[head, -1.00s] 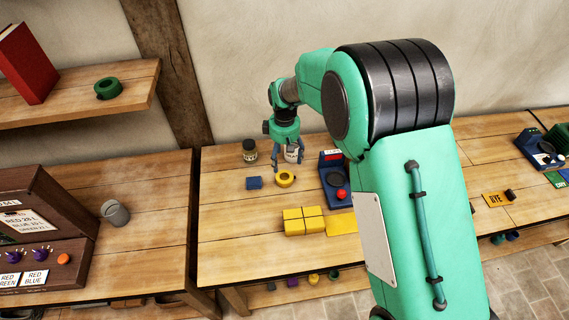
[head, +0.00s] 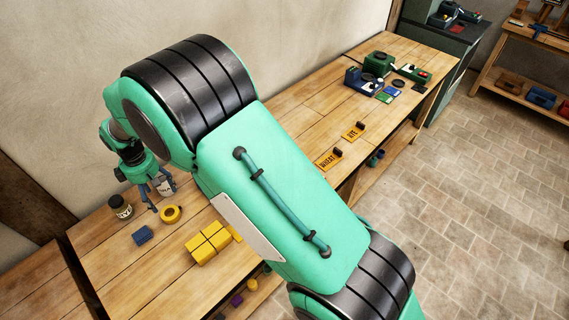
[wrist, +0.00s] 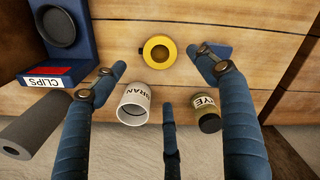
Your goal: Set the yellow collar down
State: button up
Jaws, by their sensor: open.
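The yellow collar (head: 170,218) lies flat on the wooden bench. In the wrist view the yellow collar (wrist: 146,50) shows as a ring with a darker middle, just beyond the fingertips. My gripper (head: 163,199) is low over the bench, just behind the collar in the head view. In the wrist view my gripper (wrist: 158,68) has its fingers spread wide, with nothing held between them. The fingers appear clear of the collar.
A white BRAN cup (wrist: 133,104) and a RYE jar (wrist: 208,114) stand close to the fingers. A blue block (head: 142,235) lies beside the collar. Yellow blocks (head: 207,243) sit in front. A blue CLIPS holder (wrist: 78,58) is left in the wrist view.

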jog(key=w+d+r+m+t, duration=0.1)
jog(key=w+d+r+m, duration=0.15)
jog(key=d+r, duration=0.6)
jog(key=w+d+r+m, duration=0.2)
jog(key=w+d+r, duration=0.1)
jog(key=d+r, duration=0.55)
jog(key=s+d+r+m+t+y, duration=0.1)
jog(key=s+d+r+m, duration=0.1)
jog(key=d+r, duration=0.55)
jog(key=s+d+r+m, duration=0.15)
jog(key=d+r, duration=0.25)
jog(key=d, duration=0.6)
jog(key=s+d+r+m+t, duration=0.1)
jog(key=s+d+r+m, duration=0.15)
jog(key=s+d, duration=0.45)
jog(key=s+d+r+m+t, duration=0.1)
jog(key=s+d+r+m, duration=0.15)
jog(key=d, duration=0.75)
jog(key=s+d+m+t+h, duration=0.1)
jog(key=s+d+m, duration=0.4)
jog(key=s+d, duration=0.6)
jog(key=s, duration=0.3)
jog(key=shift+s+f+t, duration=0.15)
jog(key=shift+s+t, duration=0.1)
jog(key=shift+t, duration=0.05)
